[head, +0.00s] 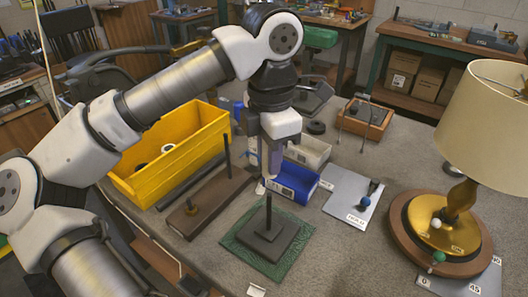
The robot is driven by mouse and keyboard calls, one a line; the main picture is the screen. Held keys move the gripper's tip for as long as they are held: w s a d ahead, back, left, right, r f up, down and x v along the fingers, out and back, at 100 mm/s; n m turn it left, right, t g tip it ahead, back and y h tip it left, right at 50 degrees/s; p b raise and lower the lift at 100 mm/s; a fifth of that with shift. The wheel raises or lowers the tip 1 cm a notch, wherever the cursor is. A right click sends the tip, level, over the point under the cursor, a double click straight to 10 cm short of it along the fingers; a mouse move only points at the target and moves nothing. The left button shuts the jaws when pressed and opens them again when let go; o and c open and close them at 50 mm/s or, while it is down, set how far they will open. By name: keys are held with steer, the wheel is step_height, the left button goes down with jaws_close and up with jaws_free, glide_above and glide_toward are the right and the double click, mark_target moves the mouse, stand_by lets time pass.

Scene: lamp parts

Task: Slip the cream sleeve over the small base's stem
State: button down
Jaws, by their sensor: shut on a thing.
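The small base (264,238) is a dark, stepped square block on a green mat (238,240). Its thin dark stem (268,211) stands upright and bare. My gripper (264,172) points down behind and above the base, as seen in the head view. It is shut on a slim pale piece (261,186), which appears to be the cream sleeve; my fingers hide most of it. The pale piece is apart from the stem in the picture, a little up and left of its top. Its exact height cannot be told.
A brown board (215,205) with a tall dark rod (228,155) and a brass knob lies left. A yellow bin (170,155) is behind it. Blue (297,182) and white bins sit close behind my gripper. A grey plate and a large lamp (455,220) stand right.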

steer(key=shift+f+b, duration=1.4)
steer(key=shift+f, duration=1)
steer(key=shift+f+b, duration=1.9)
steer(key=shift+f, duration=0.1)
steer(key=shift+f+b, duration=1.9)
steer(key=shift+f, duration=0.05)
steer(key=shift+f, duration=0.1)
steer(key=shift+f+b, duration=1.3)
steer(key=shift+f, duration=0.1)
steer(key=shift+f, duration=0.1)
